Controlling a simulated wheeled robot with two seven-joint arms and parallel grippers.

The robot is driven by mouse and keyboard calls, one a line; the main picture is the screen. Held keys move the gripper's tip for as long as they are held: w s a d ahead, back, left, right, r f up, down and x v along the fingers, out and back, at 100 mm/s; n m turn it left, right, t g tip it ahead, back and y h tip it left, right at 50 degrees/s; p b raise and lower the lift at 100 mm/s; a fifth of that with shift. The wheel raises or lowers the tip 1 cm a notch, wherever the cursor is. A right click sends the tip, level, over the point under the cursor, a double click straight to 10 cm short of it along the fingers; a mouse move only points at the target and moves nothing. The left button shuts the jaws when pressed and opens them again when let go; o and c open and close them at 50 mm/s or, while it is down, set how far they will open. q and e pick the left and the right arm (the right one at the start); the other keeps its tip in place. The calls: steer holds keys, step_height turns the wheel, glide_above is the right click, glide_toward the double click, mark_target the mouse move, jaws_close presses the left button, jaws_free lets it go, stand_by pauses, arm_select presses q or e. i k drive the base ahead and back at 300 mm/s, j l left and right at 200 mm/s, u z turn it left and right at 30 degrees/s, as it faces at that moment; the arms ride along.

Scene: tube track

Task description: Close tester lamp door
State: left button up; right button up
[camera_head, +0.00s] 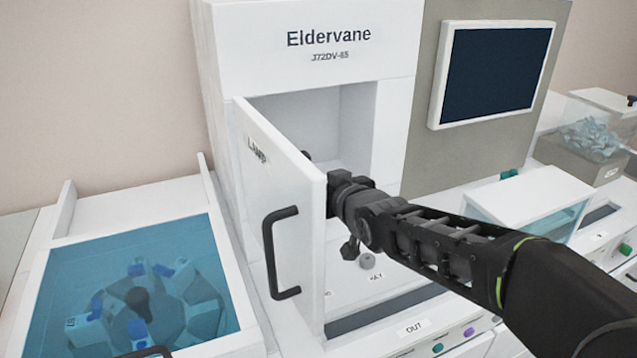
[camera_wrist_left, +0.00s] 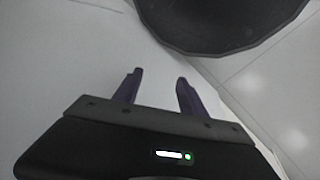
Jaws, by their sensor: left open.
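The tester's lamp door (camera_head: 282,195) is a white panel marked LAMP with a black bar handle (camera_head: 280,252). It hinges at its left edge and stands wide open, swung out toward me. The white chamber (camera_head: 335,125) behind it is exposed. An arm from the right reaches to the door's inner side; its gripper end is mostly behind the door, so its fingers and any contact are hidden. In the left wrist view my left gripper (camera_wrist_left: 157,88) has its two purple fingers apart, with nothing between them, over a plain white surface.
A blue-lidded centrifuge-like box (camera_head: 140,290) stands at left. A dark screen (camera_head: 495,72) is on the tester's right. A clear-walled box (camera_head: 530,200) and a bin of tubes (camera_head: 590,138) stand at right. A dark rounded object (camera_wrist_left: 215,20) shows in the left wrist view.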

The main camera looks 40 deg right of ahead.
mark_target(285, 194)
steer(key=k+j, duration=0.25)
steer(key=k, duration=0.25)
steer(key=k+j, duration=0.2)
steer(key=k, duration=0.25)
steer(key=k+j, duration=0.25)
steer(key=k, duration=0.25)
